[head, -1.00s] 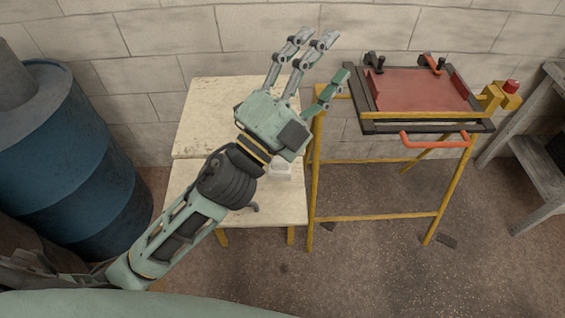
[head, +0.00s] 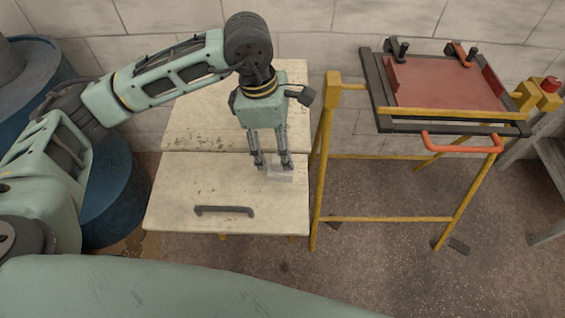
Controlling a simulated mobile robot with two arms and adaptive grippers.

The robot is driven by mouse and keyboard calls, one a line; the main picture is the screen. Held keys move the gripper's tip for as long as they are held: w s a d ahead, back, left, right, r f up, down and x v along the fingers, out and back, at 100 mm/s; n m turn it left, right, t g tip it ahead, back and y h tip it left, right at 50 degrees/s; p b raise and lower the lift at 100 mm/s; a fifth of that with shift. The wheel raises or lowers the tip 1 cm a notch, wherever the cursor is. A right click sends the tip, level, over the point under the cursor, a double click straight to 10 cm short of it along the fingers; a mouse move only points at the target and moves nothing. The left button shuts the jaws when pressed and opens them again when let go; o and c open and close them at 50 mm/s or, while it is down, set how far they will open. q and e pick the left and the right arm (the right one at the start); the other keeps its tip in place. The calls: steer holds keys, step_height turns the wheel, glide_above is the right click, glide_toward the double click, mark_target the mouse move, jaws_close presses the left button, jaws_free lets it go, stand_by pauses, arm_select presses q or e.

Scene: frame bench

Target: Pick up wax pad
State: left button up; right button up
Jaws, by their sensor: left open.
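A small pale block, which looks like the wax pad (head: 281,174), lies on the right part of the cream bench top (head: 180,195). My left gripper (head: 272,164) points down over the bench with its fingers apart and open. Its fingertips are at the pad's far edge in the picture and overlap it in part. I cannot tell whether they touch it. My right gripper is not in view.
A dark handle (head: 224,210) lies near the bench's front edge. A yellow frame stand (head: 318,190) with a red plate (head: 445,84) and an orange handle (head: 462,143) stands close on the right. A blue drum (head: 115,190) is on the left.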

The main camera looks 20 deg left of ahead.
mark_target(279, 157)
arm_select(q)
steer(key=shift+a+f, duration=0.15)
steer(key=shift+f, duration=0.3)
steer(key=f, duration=0.1)
steer(key=f+p, duration=0.1)
steer(key=f, duration=0.1)
steer(key=d+f, duration=0.1)
steer(key=f, duration=0.1)
steer(key=shift+f+p, duration=0.2)
steer(key=shift+p, duration=0.2)
steer(key=shift+w+d+f, duration=0.1)
steer(key=shift+f, duration=0.5)
steer(key=c, duration=1.3)
